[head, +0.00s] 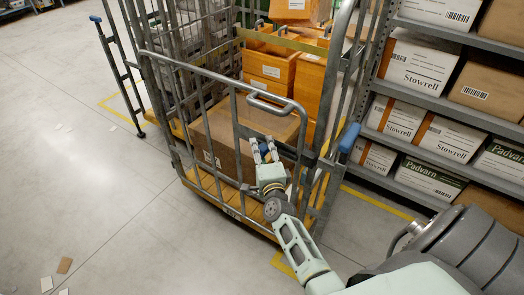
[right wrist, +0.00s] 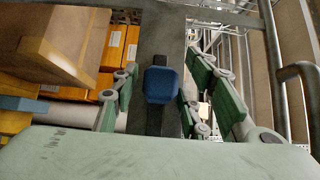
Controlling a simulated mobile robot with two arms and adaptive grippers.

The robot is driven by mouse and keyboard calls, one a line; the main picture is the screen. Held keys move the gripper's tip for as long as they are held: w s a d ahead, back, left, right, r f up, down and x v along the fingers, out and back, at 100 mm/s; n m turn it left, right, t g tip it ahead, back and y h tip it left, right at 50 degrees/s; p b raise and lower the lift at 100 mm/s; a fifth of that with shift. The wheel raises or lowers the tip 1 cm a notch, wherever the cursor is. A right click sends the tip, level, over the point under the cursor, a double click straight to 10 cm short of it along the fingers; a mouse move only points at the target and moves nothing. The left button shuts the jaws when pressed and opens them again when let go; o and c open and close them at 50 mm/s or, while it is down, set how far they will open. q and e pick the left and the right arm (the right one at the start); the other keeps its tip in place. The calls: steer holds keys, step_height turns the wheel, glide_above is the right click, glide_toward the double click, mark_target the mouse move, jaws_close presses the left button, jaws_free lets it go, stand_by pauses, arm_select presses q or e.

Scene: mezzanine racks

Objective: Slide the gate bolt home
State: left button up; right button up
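The roll cage gate (head: 215,75) is a grey tubular frame across the near side of a cage on a yellow-orange base. My right gripper (head: 263,146) is at the gate's bars in the head view, with a small bit of blue between its fingers. In the right wrist view, a blue knob (right wrist: 160,85), seemingly the bolt's, sits on a dark strip along a grey upright plate (right wrist: 160,40). The open fingers (right wrist: 160,92) stand on either side of the knob, with a visible gap on both sides. My left gripper is not in view.
Orange boxes (head: 270,72) and a brown carton (head: 220,140) stand in the cage. A blue-ended lever (head: 349,137) is at the cage's right; another (head: 95,18) is far left. Shelves of cartons (head: 405,118) line the right. The floor at left is mostly clear.

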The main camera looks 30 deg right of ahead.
jaws_close()
steer(key=shift+s+d+f+p, duration=0.1)
steer(key=shift+s+d, duration=0.2)
steer(key=shift+s, duration=0.35)
steer(key=shift+s+d+r+p, duration=0.1)
steer(key=shift+s+d, duration=0.15)
steer(key=shift+s, duration=0.45)
steer(key=shift+s+d+f+p, duration=0.1)
steer(key=shift+s+d, duration=0.2)
steer(key=shift+s, duration=0.35)
steer(key=shift+o, duration=1.1)
jaws_free()
steer(key=shift+s+d, duration=0.15)
steer(key=shift+s, duration=0.05)
steer(key=shift+w, duration=0.1)
steer(key=shift+a, duration=0.2)
